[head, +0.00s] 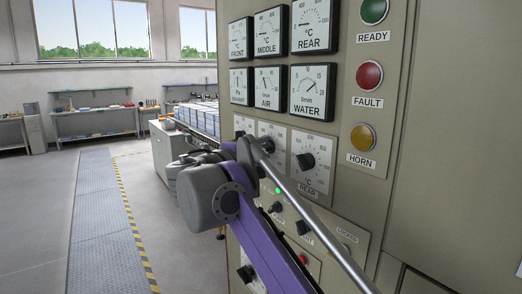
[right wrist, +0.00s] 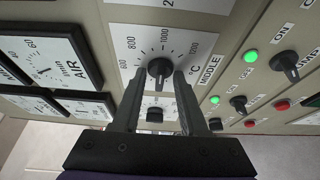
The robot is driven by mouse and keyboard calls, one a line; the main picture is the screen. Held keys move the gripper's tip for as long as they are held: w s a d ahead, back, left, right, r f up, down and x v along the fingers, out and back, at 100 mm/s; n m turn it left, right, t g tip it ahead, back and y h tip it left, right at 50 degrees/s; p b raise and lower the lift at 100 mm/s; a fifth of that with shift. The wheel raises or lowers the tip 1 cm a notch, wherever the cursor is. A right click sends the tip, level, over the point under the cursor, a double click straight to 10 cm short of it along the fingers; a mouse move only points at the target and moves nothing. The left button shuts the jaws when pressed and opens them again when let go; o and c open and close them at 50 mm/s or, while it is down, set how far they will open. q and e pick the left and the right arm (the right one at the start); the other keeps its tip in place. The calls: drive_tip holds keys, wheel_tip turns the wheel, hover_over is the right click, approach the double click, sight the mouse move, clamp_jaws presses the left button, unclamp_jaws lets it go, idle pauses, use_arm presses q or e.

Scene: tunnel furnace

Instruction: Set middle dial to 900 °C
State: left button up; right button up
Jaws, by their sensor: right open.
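The middle dial (right wrist: 160,68) is a black knob on a white scale plate (right wrist: 196,48) labelled MIDDLE, turned sideways in the right wrist view. My right gripper (right wrist: 159,80) is open, with one dark finger on each side of this knob, close to it. I cannot tell whether the fingers touch it. The knob's exact setting cannot be read. In the head view the top of the middle dial's plate (head: 273,130) shows, and my purple right arm hides its lower part. My left gripper is not in view.
The rear dial (head: 306,161) is right of the middle one, and the front dial (right wrist: 155,115) is on the other side. Gauges (head: 269,31) sit above. Small switches (right wrist: 285,63) and green lamps (right wrist: 251,55) lie below the dials. Open floor (head: 185,260) is left of the panel.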

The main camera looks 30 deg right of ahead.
drive_tip(key=shift+c, duration=0.3)
clamp_jaws()
drive_tip(key=n+p, duration=0.1)
drive_tip(key=p, duration=0.1)
drive_tip(key=r+n+y+p, duration=0.1)
drive_tip(key=p, duration=0.1)
drive_tip(key=shift+n+g, duration=0.4)
drive_tip(key=shift+f+n+p, duration=0.25)
drive_tip(key=shift+n+p, duration=0.25)
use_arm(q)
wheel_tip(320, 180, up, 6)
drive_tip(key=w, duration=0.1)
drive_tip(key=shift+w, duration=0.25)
use_arm(e)
drive_tip(key=shift+o, duration=0.3)
unclamp_jaws()
drive_tip(key=shift+w+f, duration=0.1)
